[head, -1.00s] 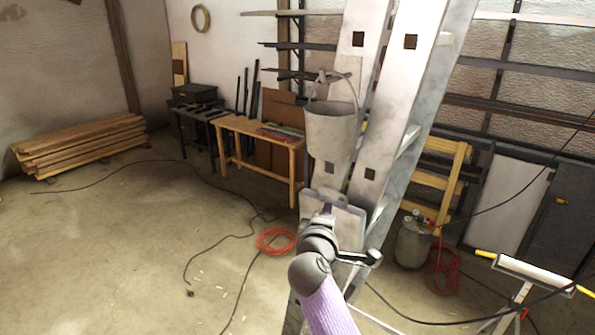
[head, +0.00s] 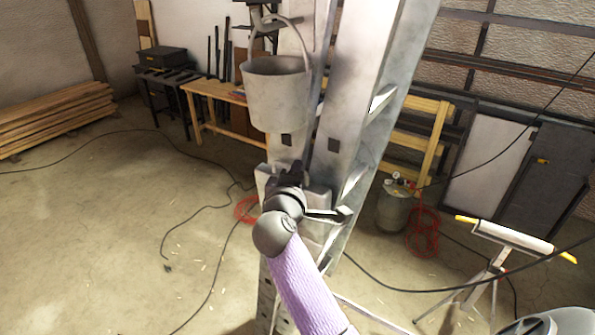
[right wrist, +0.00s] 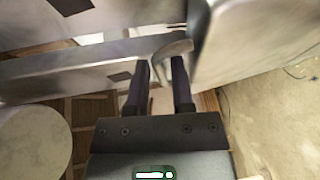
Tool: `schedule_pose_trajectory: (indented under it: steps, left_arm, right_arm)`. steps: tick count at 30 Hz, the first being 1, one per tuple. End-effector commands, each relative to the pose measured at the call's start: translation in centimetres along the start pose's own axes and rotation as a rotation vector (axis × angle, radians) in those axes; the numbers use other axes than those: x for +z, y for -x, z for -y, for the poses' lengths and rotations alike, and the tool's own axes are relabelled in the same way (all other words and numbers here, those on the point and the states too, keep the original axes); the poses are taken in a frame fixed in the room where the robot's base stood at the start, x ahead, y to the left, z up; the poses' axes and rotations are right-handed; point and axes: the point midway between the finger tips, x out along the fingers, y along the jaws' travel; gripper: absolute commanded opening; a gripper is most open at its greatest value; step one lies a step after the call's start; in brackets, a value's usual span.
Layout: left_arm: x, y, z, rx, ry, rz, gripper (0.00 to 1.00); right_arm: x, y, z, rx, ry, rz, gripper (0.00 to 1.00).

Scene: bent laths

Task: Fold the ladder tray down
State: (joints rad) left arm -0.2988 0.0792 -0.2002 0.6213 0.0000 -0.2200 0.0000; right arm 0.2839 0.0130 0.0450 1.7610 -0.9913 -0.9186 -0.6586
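The metal ladder (head: 355,110) stands upright in the middle of the head view. A flat grey plate, which looks like the ladder tray (head: 263,183), is upright against its lower front, partly hidden behind my right gripper (head: 294,174). In the right wrist view, the dark fingers of my right gripper (right wrist: 161,65) are apart, with the tips at a metal edge and a curved metal lip (right wrist: 174,48). I cannot tell whether they touch it. A grey bucket (head: 275,95) hangs by its handle on the ladder, above the tray. My left gripper is out of view.
A wooden workbench (head: 212,92) stands behind the ladder, with stacked boards (head: 50,118) at the left. A grey tank (head: 394,208) with a red hose (head: 423,235) and a roller stand (head: 505,238) are at right.

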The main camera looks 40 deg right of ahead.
Motion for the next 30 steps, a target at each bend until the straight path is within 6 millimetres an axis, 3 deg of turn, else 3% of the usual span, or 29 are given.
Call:
schedule_pose_trajectory:
  steps: [1,4,5,30]
  left_arm:
    - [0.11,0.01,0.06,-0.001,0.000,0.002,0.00]
    - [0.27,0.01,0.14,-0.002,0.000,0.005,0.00]
    - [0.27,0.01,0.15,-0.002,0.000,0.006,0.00]
    - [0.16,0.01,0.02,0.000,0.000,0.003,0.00]
  right_arm:
    - [0.00,0.00,0.00,0.000,0.000,0.000,0.23]
    - [0.01,-0.01,0.00,0.000,0.000,0.000,0.01]
    - [0.01,-0.01,0.00,0.000,0.000,0.000,0.00]
    - [0.03,-0.04,0.00,0.000,0.000,0.001,0.00]
